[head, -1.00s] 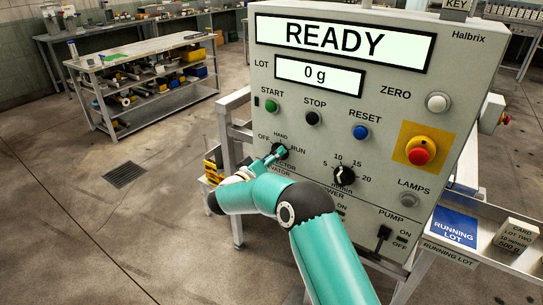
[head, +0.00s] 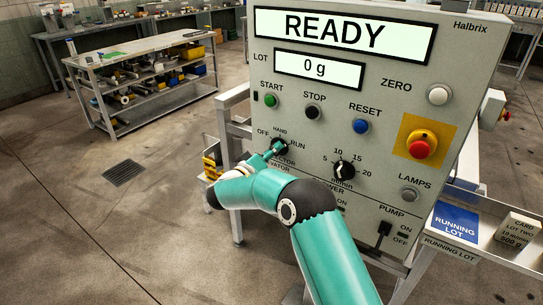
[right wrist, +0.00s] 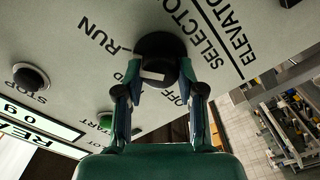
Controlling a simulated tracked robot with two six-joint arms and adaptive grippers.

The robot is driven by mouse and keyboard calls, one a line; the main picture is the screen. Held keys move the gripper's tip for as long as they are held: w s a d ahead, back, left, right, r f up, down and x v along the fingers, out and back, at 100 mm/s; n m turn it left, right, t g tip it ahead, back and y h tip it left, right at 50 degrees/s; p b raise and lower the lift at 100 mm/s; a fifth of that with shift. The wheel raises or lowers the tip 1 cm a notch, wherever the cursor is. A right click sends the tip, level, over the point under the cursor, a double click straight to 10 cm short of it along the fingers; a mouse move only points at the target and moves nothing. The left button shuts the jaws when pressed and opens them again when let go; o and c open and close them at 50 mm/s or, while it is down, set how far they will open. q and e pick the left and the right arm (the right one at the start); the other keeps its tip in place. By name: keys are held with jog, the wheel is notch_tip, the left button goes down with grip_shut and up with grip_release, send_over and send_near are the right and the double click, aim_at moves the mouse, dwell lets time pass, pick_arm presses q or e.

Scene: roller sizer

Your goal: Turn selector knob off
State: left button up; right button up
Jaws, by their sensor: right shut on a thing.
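The selector knob (head: 280,145) is a black round knob on the grey panel, with OFF to its left, HAND above and RUN to its right. My right gripper (head: 275,150) reaches it from the lower left and covers part of it. In the right wrist view the knob (right wrist: 160,48) sits between the two fingers of my right gripper (right wrist: 160,78), which are shut on it. A pale mark shows on the knob between the fingertips. I cannot tell for certain which label it points to. My left gripper is not in view.
Close by on the panel are the green START button (head: 271,101), the black STOP button (head: 312,112), a rotary dial (head: 344,171) and the red emergency stop (head: 422,145). The display (head: 340,36) reads READY. A tray (head: 490,250) stands at the right.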

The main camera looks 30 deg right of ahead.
jog(key=shift+s+f+n+b, duration=0.15)
jog(key=shift+n+b, duration=0.3)
jog(key=shift+n, duration=3.4)
jog(key=shift+w+f+n+b, duration=0.1)
jog(key=shift+f+n+b, duration=0.3)
jog(key=shift+n, duration=3.5)
jog(key=shift+s+f+n+b, duration=0.1)
jog(key=shift+n+b, duration=0.4)
jog(key=shift+n, duration=3.35)
jog(key=o, duration=1.1)
jog(key=shift+o, duration=0.2)
jog(key=shift+r, duration=0.15)
